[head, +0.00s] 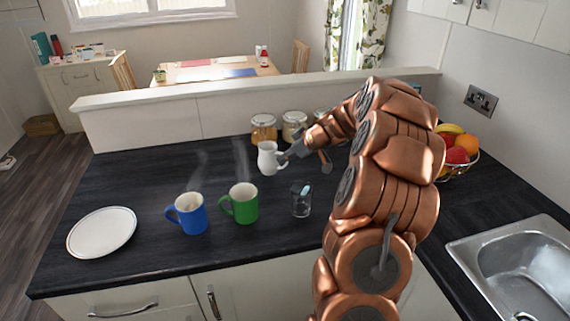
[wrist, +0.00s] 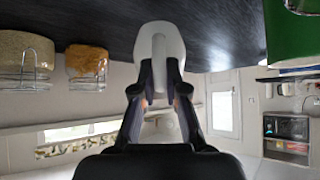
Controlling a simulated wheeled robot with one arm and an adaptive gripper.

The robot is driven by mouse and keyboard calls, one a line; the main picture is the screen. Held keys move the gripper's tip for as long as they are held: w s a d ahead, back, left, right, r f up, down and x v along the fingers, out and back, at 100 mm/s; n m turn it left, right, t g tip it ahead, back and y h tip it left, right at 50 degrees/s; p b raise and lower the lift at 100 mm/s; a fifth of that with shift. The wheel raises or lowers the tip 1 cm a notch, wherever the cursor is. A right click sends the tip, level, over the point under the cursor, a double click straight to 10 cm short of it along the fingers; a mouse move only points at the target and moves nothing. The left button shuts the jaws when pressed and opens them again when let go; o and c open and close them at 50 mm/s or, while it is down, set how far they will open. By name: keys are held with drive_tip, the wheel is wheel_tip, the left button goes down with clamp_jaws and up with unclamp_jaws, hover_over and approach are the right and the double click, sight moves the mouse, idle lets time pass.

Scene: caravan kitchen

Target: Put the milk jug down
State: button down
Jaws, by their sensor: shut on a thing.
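The white milk jug (head: 267,160) is upright over the dark worktop, near its back edge. My gripper (head: 294,153) reaches it from the right and is shut on its handle side. In the wrist view, which is upside down, the jug (wrist: 160,45) sits between the two fingers (wrist: 160,90). The head view does not show clearly whether the jug's base touches the worktop or hangs just above it. My arm hides part of the worktop to the right.
A blue mug (head: 188,214) and a green mug (head: 243,205), both steaming, stand in front of the jug. A glass (head: 301,203) stands right of them. Lidded jars (head: 263,131) stand behind. A white plate (head: 101,232) lies left; a fruit bowl (head: 457,168) is right. Worktop (head: 140,175) left of the jug is clear.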

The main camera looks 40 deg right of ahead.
sight(286, 165)
wheel_tip(286, 165, down, 3)
drive_tip(key=shift+r+p, duration=0.1)
drive_tip(key=shift+p, duration=0.35)
drive_tip(key=shift+f, duration=0.2)
drive_tip(key=shift+f+b, duration=0.15)
drive_tip(key=shift+b, duration=0.15)
drive_tip(key=c, duration=1.2)
unclamp_jaws()
drive_tip(key=b+v, duration=0.4)
drive_tip(key=v, duration=0.8)
